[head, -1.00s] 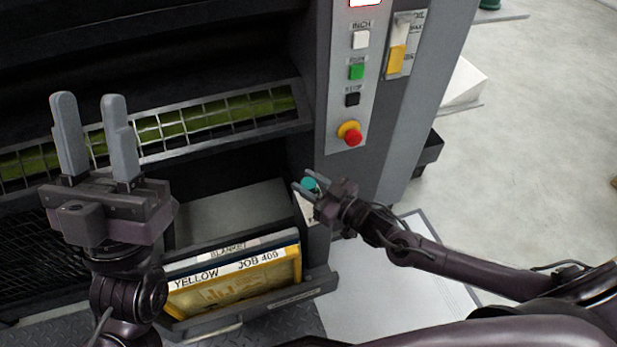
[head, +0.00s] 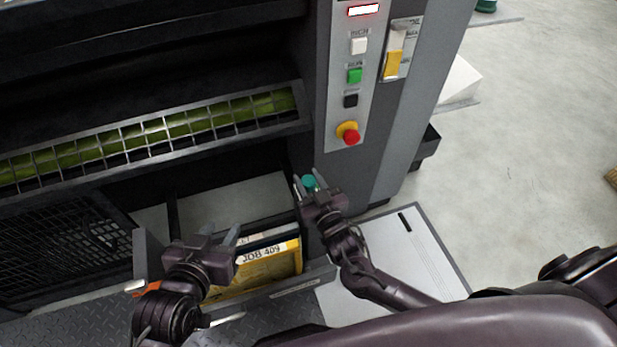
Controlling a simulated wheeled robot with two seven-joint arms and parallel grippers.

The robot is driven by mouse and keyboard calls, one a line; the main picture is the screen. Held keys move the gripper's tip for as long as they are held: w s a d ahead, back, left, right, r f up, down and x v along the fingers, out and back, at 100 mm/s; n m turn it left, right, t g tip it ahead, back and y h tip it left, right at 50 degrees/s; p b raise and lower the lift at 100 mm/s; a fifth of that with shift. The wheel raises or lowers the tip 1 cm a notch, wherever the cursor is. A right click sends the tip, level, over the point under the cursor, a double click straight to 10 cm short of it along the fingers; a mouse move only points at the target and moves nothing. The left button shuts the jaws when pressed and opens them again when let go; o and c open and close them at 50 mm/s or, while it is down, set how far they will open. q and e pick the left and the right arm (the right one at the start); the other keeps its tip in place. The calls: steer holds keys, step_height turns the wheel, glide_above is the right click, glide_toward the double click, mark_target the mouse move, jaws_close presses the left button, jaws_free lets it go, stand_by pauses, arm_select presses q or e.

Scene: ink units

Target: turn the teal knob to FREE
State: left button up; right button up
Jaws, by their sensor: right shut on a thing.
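The teal knob (head: 309,183) sits low on the press's grey side column, below the row of buttons. My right gripper (head: 308,179) is shut on the knob, with one finger on each side of it. Any lettering around the knob, including FREE, is hidden or too small to read. My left gripper (head: 221,232) is open and empty, low at the left, in front of the yellow-framed plate.
A red stop button on a yellow base (head: 349,134) and the green (head: 354,76) and white buttons are above the knob. The yellow plate marked JOB 409 (head: 262,262) stands below left.

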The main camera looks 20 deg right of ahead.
steer(key=m+h, duration=0.1)
steer(key=h, duration=0.1)
steer(key=shift+m+h, duration=1.1)
steer(key=shift+h, duration=0.4)
arm_select(q)
steer(key=shift+s+a+f+g, duration=0.1)
steer(key=shift+s+f+g, duration=0.45)
steer(key=shift+f, duration=0.3)
arm_select(e)
steer(key=shift+m+h, duration=0.4)
steer(key=shift+h, duration=0.2)
arm_select(q)
steer(key=shift+r, duration=0.1)
arm_select(e)
steer(key=o, duration=1)
steer(key=shift+c, duration=0.2)
steer(key=shift+s, duration=0.1)
